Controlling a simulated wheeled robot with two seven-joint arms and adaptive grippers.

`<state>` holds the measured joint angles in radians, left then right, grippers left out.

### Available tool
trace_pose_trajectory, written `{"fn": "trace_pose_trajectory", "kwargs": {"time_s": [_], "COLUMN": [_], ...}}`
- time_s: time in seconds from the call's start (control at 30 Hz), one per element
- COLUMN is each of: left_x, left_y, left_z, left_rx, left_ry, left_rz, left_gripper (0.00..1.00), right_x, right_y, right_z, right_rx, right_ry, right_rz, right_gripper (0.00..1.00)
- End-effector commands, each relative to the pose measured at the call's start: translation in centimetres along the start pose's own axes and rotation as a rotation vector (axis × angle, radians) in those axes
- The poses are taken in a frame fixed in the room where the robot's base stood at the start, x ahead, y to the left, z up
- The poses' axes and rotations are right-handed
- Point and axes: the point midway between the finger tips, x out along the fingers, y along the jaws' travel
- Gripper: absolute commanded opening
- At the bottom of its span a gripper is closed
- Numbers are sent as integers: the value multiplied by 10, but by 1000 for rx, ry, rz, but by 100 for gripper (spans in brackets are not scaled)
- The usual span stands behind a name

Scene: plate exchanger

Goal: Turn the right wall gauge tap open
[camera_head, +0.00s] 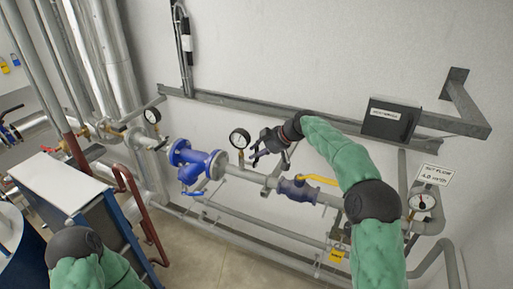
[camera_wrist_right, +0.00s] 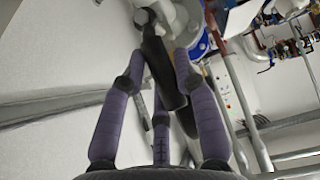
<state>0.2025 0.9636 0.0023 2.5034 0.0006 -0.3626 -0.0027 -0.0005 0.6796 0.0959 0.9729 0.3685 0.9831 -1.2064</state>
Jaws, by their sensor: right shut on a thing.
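The right wall gauge (camera_head: 240,138) is a round white dial with a dark rim, upright on the pipe in the middle of the head view. My right gripper (camera_head: 254,157) is just to its right, pointing left at the gauge's stem. In the right wrist view, my right gripper (camera_wrist_right: 160,75) has its purple-grey fingers closed around a dark bar-shaped tap handle (camera_wrist_right: 156,50). In the head view the fingers hide the tap, and its exact angle cannot be told. My left arm shows only at the bottom left, with its gripper out of view.
A blue flanged strainer (camera_head: 196,163) lies left of the gauge. A blue valve with a yellow lever (camera_head: 318,180) is on the right. Another gauge (camera_head: 152,115) is at the left. A grey wall rail (camera_head: 230,102) runs above. A blue cabinet (camera_head: 100,215) stands at the lower left.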

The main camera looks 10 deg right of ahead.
Motion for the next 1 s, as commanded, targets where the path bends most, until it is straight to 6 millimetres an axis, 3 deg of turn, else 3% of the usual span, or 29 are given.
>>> {"fn": "trace_pose_trajectory", "kwargs": {"time_s": [0.6, 0.63, 0.7, 1.0], "left_x": [-7, -7, -7, -7], "left_y": [2, 2, 2, 3], "left_z": [0, 0, 0, 0], "left_rx": [0, 0, 0, 0], "left_ry": [0, 0, 0, 0], "left_rz": [0, 0, 0, 0], "left_gripper": [40, 40, 40, 40], "right_x": [1, 1, 1, 0], "right_y": [2, 2, 2, 2], "right_z": [1, 1, 1, 1], "right_rx": [30, 30, 30, 27], "right_ry": [0, 0, 0, 0], "right_rz": [-28, -28, -28, -26], "right_gripper": [0, 33, 52, 56]}}
